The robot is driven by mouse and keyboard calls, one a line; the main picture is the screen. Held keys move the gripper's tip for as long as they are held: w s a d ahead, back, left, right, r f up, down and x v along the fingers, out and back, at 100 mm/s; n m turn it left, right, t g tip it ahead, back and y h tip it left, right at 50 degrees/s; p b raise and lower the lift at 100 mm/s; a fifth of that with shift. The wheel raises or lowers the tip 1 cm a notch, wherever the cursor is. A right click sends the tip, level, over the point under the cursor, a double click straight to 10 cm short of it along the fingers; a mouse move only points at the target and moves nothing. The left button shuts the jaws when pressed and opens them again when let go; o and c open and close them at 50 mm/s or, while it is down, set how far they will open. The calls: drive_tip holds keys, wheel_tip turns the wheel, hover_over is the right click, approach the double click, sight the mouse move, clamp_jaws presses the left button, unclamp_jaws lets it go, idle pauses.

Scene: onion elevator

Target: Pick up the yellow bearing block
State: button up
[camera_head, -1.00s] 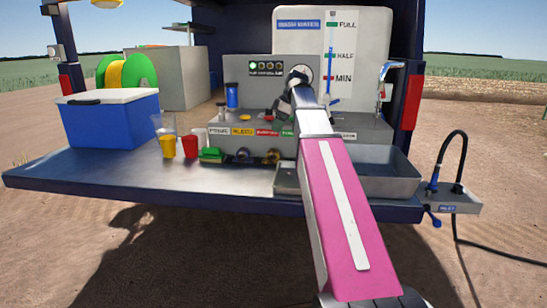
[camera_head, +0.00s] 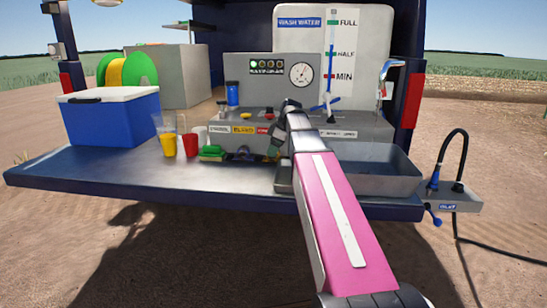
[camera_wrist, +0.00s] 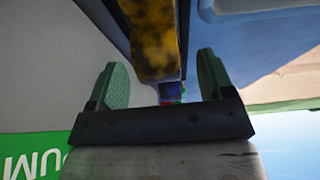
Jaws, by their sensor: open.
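A mottled yellow and dark block (camera_wrist: 152,42) shows at the top of the wrist view. It looks like the yellow bearing block, though its worn surface makes this unsure. My gripper (camera_wrist: 163,68) is open, with one green-padded finger on each side of the block's line. The block's near end lies about level with the fingertips, and I see no finger touching it. In the head view my gripper (camera_head: 274,151) is small and dark at the console front, and the block cannot be made out there.
A green label (camera_wrist: 38,155) shows upside down in the wrist view. In the head view, the metal basin (camera_head: 375,180) is right of my gripper. A green sponge (camera_head: 211,152), red cup (camera_head: 191,145) and yellow cup (camera_head: 168,145) stand left. The bench front (camera_head: 130,178) is clear.

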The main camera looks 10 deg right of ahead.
drive_tip(key=shift+x, duration=1.1)
drive_tip(key=shift+c, duration=0.3)
drive_tip(key=c, duration=1.2)
drive_tip(key=shift+r, duration=0.15)
